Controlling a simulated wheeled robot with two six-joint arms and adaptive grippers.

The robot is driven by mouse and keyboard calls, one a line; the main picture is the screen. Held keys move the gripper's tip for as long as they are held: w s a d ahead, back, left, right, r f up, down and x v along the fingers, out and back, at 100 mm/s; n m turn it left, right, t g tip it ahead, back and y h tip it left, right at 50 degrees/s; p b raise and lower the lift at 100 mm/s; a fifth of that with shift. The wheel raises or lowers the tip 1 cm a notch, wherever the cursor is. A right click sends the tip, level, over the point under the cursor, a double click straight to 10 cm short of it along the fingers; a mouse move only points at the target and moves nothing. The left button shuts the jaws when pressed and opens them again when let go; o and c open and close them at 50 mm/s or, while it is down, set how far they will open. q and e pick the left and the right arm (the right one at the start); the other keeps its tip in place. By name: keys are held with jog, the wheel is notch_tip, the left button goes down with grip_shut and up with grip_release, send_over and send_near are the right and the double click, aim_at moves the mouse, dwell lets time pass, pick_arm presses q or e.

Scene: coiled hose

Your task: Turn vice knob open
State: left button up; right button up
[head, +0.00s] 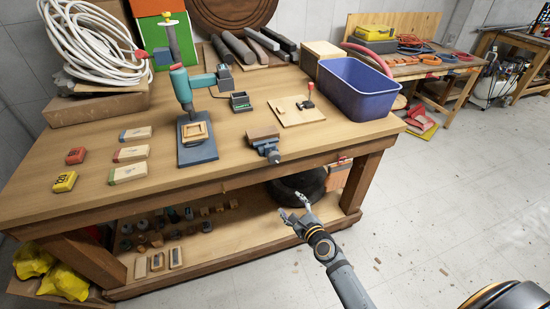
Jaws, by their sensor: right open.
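The vice (265,143) is small, with a brown top and a blue-grey body, mounted at the front edge of the workbench. Its knob (274,157) faces outward past the front edge. My right gripper (294,208) is open and empty, in front of the bench and lower in the picture than the knob, apart from it. The jaw gap of the vice is too small to make out. My left gripper is not in view.
The wooden workbench (95,195) holds a teal drill press (183,88), a blue bin (352,90), a board with a red-knobbed clamp (297,112) and several small boxes. A black tyre (300,186) sits beneath.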

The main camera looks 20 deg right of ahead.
aim_at(275, 160)
notch_tip(275, 160, up, 12)
jog(key=w+a+m+t, duration=0.1)
jog(key=w+m+t, duration=0.15)
jog(key=m, duration=0.35)
jog(key=w, duration=0.3)
jog(key=w+a, duration=0.1)
jog(key=w, duration=0.6)
jog(key=shift+a+r, duration=0.1)
jog(key=shift+a, duration=0.1)
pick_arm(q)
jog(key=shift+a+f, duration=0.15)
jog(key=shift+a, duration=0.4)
pick_arm(e)
jog(key=shift+s, duration=0.1)
jog(key=shift+c, duration=0.3)
jog(key=c, duration=1.1)
jog(key=shift+n, duration=0.3)
